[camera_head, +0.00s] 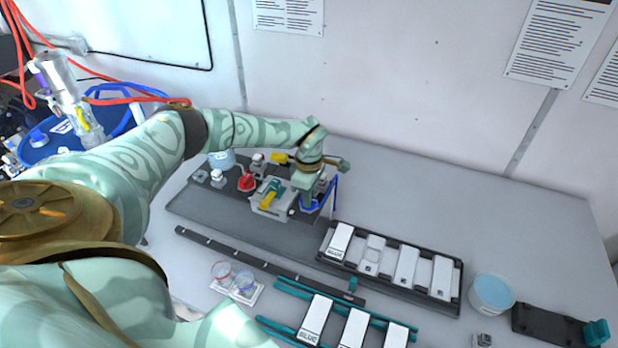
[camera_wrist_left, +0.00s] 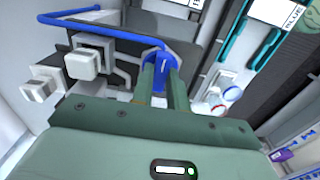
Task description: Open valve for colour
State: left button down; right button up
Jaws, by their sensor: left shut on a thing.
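The proportioner assembly stands on a dark base plate (camera_head: 200,205) on the grey table. It carries a red knob (camera_head: 246,181), a yellow handle (camera_head: 278,158) and a grey block with a yellow and teal top (camera_head: 270,198). A bent blue bar (camera_head: 334,190) is at its right side. My left gripper (camera_head: 306,199) reaches down beside this bar. In the left wrist view the fingers (camera_wrist_left: 162,90) are shut on a blue part (camera_wrist_left: 158,58) at the end of the blue bar (camera_wrist_left: 100,36). The fingers hide some of the blue part. My right gripper is not in view.
A black rack with white panels (camera_head: 407,268) lies right of the assembly, with teal rails and more white panels in front. Two small cups (camera_head: 232,275) stand at the front. A blue-and-white tub (camera_head: 491,292) is at right. The table's back right is clear.

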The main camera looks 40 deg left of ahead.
pick_arm(q)
jog(key=shift+w+r, duration=0.1)
jog(key=shift+r, duration=0.05)
jog(key=c, duration=1.4)
grip_release()
notch_tip(320, 180, up, 16)
jog(key=shift+r, duration=0.1)
